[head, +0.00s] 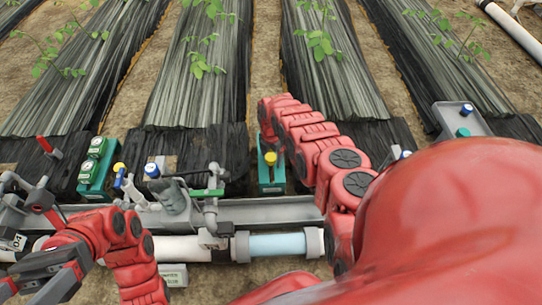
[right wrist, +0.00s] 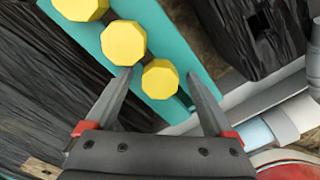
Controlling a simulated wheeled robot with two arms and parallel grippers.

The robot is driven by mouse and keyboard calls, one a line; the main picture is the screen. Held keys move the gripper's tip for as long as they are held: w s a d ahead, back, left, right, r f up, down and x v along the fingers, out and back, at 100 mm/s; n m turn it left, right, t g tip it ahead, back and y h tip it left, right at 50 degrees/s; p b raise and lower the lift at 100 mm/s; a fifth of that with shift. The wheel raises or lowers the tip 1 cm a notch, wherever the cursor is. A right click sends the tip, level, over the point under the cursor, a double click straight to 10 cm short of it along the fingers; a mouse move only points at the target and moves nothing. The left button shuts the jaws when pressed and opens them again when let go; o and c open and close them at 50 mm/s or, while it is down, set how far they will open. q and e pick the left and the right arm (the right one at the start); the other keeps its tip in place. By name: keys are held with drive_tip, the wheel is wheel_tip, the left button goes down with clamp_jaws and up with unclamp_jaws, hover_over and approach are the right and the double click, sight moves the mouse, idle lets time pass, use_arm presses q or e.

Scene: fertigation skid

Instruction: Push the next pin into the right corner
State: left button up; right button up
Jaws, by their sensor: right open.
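A teal block (right wrist: 188,40) fills the upper middle of the right wrist view and carries three yellow octagonal heads in a slanting row. The lowest yellow head (right wrist: 161,79) lies between the fingertips of my open right gripper (right wrist: 159,79); I cannot tell whether a finger touches it. The middle yellow head (right wrist: 124,43) is just beyond the left fingertip, and the third (right wrist: 81,6) is cut by the top edge. In the head view the teal block (head: 271,183) stands below my right arm's end, one yellow head (head: 270,158) showing. My left gripper (head: 45,275) is at the lower left, its jaw opening unclear.
A grey trough (head: 270,211) and a white and pale blue pipe (head: 275,246) run across in front. Left of the block stand grey valves with a green handle (head: 206,193) and another teal block (head: 97,165). A grey tray (head: 460,121) is at the right.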

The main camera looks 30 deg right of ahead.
sight(271, 156)
clamp_jaws()
wheel_tip(271, 156, up, 6)
drive_tip(key=p, duration=0.6)
drive_tip(key=shift+r, duration=0.25)
drive_tip(key=shift+f, duration=0.1)
